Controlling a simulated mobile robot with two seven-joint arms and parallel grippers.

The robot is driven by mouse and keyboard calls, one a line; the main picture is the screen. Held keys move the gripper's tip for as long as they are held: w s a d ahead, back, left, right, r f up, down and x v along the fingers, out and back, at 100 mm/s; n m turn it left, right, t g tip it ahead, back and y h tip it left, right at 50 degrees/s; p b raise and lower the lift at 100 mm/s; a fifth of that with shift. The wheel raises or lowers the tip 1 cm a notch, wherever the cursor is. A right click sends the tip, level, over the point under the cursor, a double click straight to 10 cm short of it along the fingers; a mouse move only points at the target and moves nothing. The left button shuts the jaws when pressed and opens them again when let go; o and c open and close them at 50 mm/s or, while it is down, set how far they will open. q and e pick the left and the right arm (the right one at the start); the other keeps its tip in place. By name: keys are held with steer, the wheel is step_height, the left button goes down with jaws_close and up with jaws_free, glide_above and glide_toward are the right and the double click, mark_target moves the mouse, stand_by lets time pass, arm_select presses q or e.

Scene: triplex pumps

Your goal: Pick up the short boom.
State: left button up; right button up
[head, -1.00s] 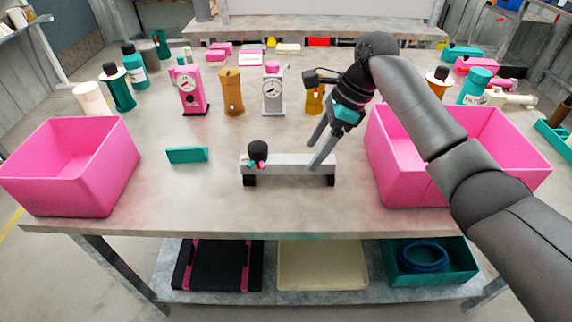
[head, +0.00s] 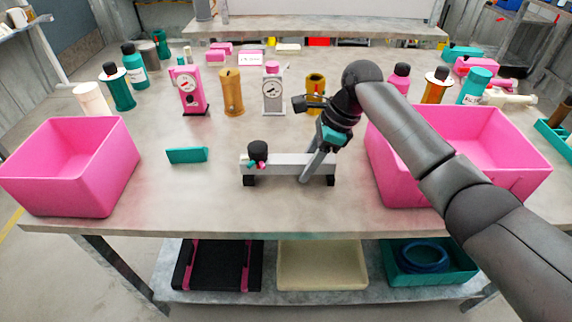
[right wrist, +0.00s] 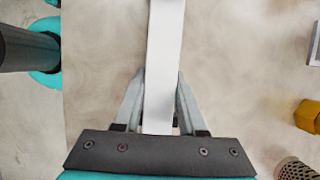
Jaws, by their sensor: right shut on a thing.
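The short boom (head: 285,160), a light grey bar with a black foot under each end, lies left to right near the table's front. A black knob (head: 257,150) with small pink and teal parts sits near its left end. My right gripper (head: 309,174) comes down on the bar's right part and is shut on it. In the right wrist view the bar (right wrist: 164,50) runs pale between the two grey fingers (right wrist: 162,88). I cannot see any gap under the feet. My left gripper is out of view.
Pink bins stand at the left (head: 110,165) and right (head: 480,125) of the table (head: 225,200). A teal block (head: 187,155) lies left of the boom. A pink gauge unit (head: 188,90), amber cylinder (head: 232,92) and grey gauge unit (head: 273,92) stand behind. Bare tabletop surrounds the boom.

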jaws_close()
steer(key=shift+r, duration=0.15)
step_height(320, 180, up, 10)
steer(key=shift+f, duration=0.1)
stand_by(0.6)
steer(key=shift+f+p, duration=0.6)
steer(key=shift+f, duration=4.35)
steer(key=shift+f, duration=0.1)
